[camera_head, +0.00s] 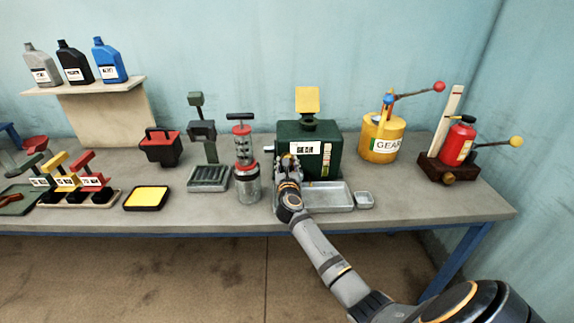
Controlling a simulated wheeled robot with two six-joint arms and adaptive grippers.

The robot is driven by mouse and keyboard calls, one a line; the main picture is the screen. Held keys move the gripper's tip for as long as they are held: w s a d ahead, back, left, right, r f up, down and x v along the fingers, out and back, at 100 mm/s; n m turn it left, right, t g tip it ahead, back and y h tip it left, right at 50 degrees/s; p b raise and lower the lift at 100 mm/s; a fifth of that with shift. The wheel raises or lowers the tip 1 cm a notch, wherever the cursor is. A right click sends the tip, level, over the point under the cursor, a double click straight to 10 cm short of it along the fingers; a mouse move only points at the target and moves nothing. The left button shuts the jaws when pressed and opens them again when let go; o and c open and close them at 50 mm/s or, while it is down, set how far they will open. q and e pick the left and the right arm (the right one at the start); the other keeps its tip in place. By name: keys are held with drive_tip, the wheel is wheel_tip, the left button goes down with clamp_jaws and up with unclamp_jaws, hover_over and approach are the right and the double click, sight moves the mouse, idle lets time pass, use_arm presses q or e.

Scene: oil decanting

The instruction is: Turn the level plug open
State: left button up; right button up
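A dark green tank (321,137) with a white label stands on the bench, right of centre. A yellow flap or lid (307,100) stands up above its top opening. I cannot make out a level plug; my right gripper covers the lower left of the tank's front. My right gripper (289,163) is at that lower left front, its fingers pointing at the tank. The fingers are too small to tell whether they are open, shut or touching anything. My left gripper is not in view.
A shallow metal tray (330,204) lies in front of the tank, with a small dish (364,200) to its right. A red and grey pump cylinder (243,160) stands close left. A yellow gear oil can (382,137) stands right, and a red bottle (458,142) further right.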

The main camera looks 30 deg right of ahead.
drive_tip(key=shift+f, duration=0.15)
drive_tip(key=o, duration=1.1)
drive_tip(key=shift+o, duration=0.2)
drive_tip(key=v, duration=1.2)
